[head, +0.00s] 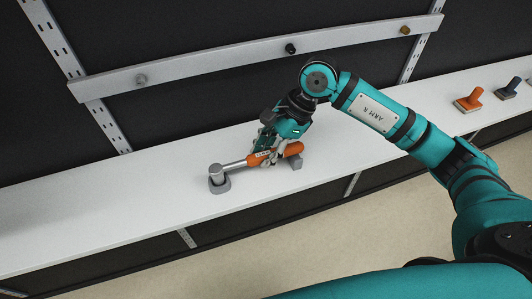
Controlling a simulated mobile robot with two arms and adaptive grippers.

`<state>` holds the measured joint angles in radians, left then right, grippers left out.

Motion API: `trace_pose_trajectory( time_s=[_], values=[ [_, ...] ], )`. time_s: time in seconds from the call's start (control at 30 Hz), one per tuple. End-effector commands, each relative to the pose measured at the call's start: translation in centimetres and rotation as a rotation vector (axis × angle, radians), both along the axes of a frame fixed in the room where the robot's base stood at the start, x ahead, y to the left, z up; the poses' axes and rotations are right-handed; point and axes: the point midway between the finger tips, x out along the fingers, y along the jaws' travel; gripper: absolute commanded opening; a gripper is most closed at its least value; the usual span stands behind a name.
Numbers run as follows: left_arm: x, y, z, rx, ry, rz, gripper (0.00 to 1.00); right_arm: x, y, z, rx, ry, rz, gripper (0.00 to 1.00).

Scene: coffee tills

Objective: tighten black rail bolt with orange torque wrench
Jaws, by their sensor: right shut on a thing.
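The orange torque wrench (290,149) lies along the white shelf with its grey shaft and round head to the left. Its head rests in a grey cradle on the shelf. My right gripper (269,153) is shut around the wrench's orange handle. The black rail bolt (290,48) is at the middle of the pale rail on the back wall, above and behind the gripper. Nothing touches the bolt. My left gripper is out of view.
The rail (200,66) also carries a silver bolt (141,80) on the left and a brass bolt (405,30) on the right. An orange-handled tool (469,102) and a dark tool (508,88) stand at the shelf's right. The shelf's left part (80,222) is clear.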

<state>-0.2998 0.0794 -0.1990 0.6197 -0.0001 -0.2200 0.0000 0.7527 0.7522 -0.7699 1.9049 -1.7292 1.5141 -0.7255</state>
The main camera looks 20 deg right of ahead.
Motion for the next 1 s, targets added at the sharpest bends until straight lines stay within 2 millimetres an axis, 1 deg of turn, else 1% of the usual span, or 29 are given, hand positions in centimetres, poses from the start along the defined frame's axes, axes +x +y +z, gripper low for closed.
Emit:
trace_pose_trajectory(
  time_s=[0.03, 0.1, 0.7, 1.0],
  values=[
    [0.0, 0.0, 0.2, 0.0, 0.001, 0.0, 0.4, 0.0, 0.0, 0.6, 0.001, -0.002, 0.0, 0.0],
    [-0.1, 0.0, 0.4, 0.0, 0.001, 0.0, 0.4, 0.0, 0.0, 1.0, 0.001, -0.002, 0.0, 0.0],
    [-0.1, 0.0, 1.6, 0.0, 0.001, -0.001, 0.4, 0.0, 0.0, 4.4, 0.002, -0.001, 0.0, 0.0],
    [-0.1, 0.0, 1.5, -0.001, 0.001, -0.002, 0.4, 0.0, 0.0, 4.5, 0.001, -0.001, 0.0, 0.0]
  ],
)
